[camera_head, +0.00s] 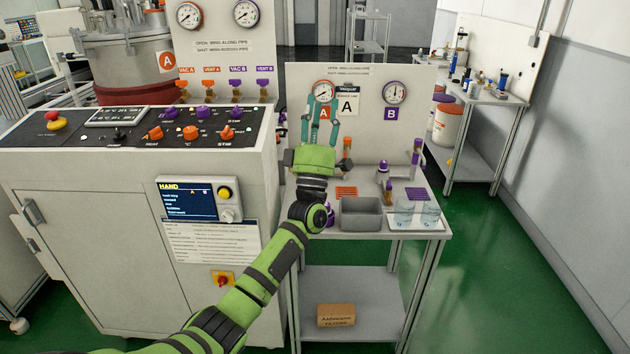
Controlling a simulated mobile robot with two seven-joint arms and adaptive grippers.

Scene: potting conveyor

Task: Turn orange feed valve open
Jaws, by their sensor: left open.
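My left gripper (321,120) is open, with teal fingers pointing up and away in front of the bench's back panel (430,78). Nothing shows between its fingers. An orange upright handle (347,146), which looks like the orange feed valve, stands just right of the gripper, partly hidden behind it. I cannot tell if they touch. The orange "A" label (325,113) and the gauge (323,90) above it are partly covered by the fingers. A matching purple handle (416,150) stands to the right, near the "B" label (391,114). My right gripper is out of view.
The bench holds a grey bin (361,222), a tray with two clear beakers (404,214) and a small purple-topped fitting (383,168). The control cabinet (100,240) stands to the left, with small orange and purple valves on its panel. Green floor (490,270) is clear to the right.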

